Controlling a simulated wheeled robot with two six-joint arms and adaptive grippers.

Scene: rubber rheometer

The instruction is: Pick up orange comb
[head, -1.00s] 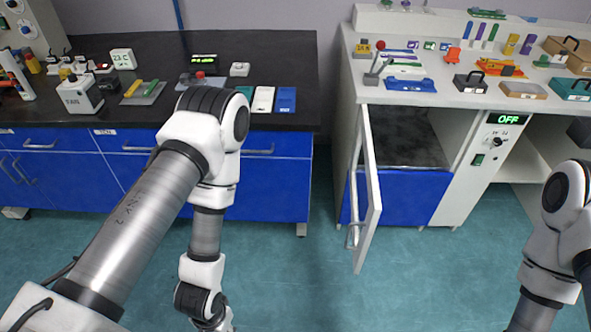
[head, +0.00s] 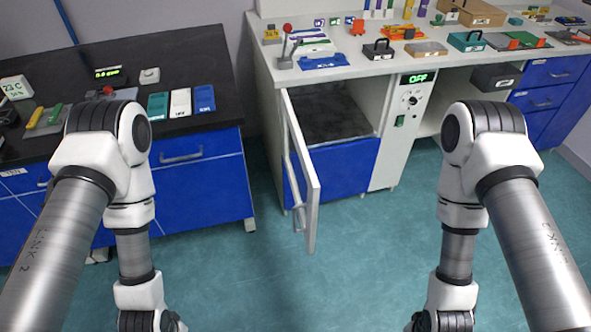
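I cannot make out a comb for certain. An orange piece (head: 357,26) stands on the white bench top, and a flat orange item (head: 404,33) lies to its right among other small things. Another orange-red item (head: 523,39) lies further right on the bench. All are too small to tell which is a comb. Both my arms hang down in front of the benches, and my grippers are below the bottom edge of the view.
A white cabinet door (head: 303,165) stands open into the aisle. A black-topped bench (head: 170,70) with blue drawers is at left. A black-handled box (head: 379,49) and teal box (head: 467,41) stand on the white bench. The green floor (head: 330,270) between my arms is clear.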

